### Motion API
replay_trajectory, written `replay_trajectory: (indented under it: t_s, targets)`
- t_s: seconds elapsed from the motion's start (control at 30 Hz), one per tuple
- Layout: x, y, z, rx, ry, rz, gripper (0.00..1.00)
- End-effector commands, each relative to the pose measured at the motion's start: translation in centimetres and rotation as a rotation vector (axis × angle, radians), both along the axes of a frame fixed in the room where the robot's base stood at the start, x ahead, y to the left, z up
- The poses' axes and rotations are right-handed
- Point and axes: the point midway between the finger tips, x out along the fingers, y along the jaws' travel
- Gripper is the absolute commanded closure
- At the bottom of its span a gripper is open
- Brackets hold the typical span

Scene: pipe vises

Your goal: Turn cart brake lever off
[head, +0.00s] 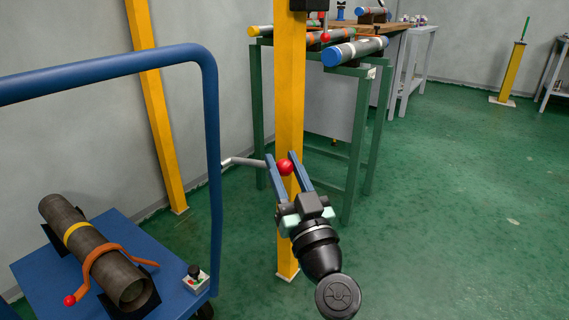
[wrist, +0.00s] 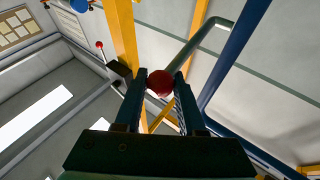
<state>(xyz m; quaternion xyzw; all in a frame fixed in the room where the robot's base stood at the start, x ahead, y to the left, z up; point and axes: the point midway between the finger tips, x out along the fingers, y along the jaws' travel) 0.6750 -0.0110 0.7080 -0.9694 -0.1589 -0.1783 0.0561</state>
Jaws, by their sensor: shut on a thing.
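The brake lever (head: 243,161) is a bent grey rod. It reaches right from the blue cart's (head: 212,150) upright handle bar and ends in a red ball knob (head: 285,167). My gripper (head: 284,158) is shut on the red knob, with its blue fingers on either side of it. In the wrist view the knob (wrist: 160,83) sits between the fingertips (wrist: 160,76), and the grey rod (wrist: 203,38) runs up and right from behind it. The cart's foot and wheels are mostly out of frame.
A dark pipe (head: 95,250) lies on the cart deck near a small control box (head: 196,280). A green rack (head: 357,130) holds pipes.

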Motion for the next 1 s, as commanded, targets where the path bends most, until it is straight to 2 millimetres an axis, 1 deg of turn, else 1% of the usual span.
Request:
replay_trajectory:
  t_s: [0.03, 0.37, 0.67, 1.0]
  targets:
    - [0.0, 0.0, 0.6, -0.013, 0.01, -0.002, 1.0]
    - [0.4, 0.5, 3.3, -0.144, 0.106, -0.002, 1.0]
    - [1.1, 1.5, 5.8, -0.306, 0.223, 0.0, 1.0]
    - [2.4, 3.3, 8.3, -0.506, 0.367, 0.001, 1.0]
